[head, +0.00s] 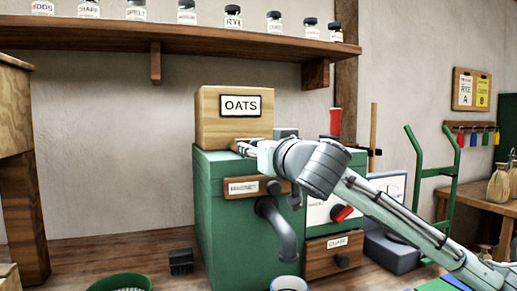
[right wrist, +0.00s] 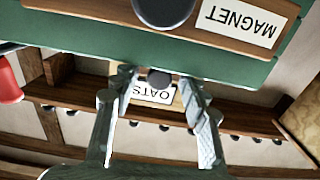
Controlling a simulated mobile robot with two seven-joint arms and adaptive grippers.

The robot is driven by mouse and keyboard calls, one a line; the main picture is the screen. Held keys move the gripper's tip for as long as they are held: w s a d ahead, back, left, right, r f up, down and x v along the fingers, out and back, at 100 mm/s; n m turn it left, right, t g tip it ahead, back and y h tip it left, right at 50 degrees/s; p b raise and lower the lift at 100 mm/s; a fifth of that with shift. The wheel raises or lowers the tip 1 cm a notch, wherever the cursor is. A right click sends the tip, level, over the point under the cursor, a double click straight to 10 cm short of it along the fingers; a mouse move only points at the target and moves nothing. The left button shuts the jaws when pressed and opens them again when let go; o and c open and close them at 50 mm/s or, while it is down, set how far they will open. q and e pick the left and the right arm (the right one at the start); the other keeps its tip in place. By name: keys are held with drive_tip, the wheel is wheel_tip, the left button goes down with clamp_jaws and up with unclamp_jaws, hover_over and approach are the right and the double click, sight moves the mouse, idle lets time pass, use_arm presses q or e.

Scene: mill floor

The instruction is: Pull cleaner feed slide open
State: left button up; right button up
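The green cleaner (head: 232,225) stands on the bench with a wooden OATS box (head: 207,118) on top. My right gripper (head: 243,148) reaches in from the right at the cleaner's top edge, just below the box. In the right wrist view, its two fingers (right wrist: 157,80) are spread. A small dark knob (right wrist: 159,77) shows between their tips, with a gap on each side; I cannot tell if it is within their reach. The slide itself is mostly hidden by the gripper. The OATS label (right wrist: 158,94) shows upside down beyond. My left gripper is not in view.
A drawer labelled MAGNET (right wrist: 205,22) with a large knob (right wrist: 163,9) lies close to the right gripper. A grey spout (head: 280,230) and a CHAFF drawer (head: 318,262) are on the fronts below. A shelf of jars (head: 120,32) runs above.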

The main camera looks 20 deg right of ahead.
drive_tip(key=s, duration=0.7)
drive_tip(key=shift+s+d, duration=0.15)
drive_tip(key=shift+s, duration=0.05)
idle(0.3)
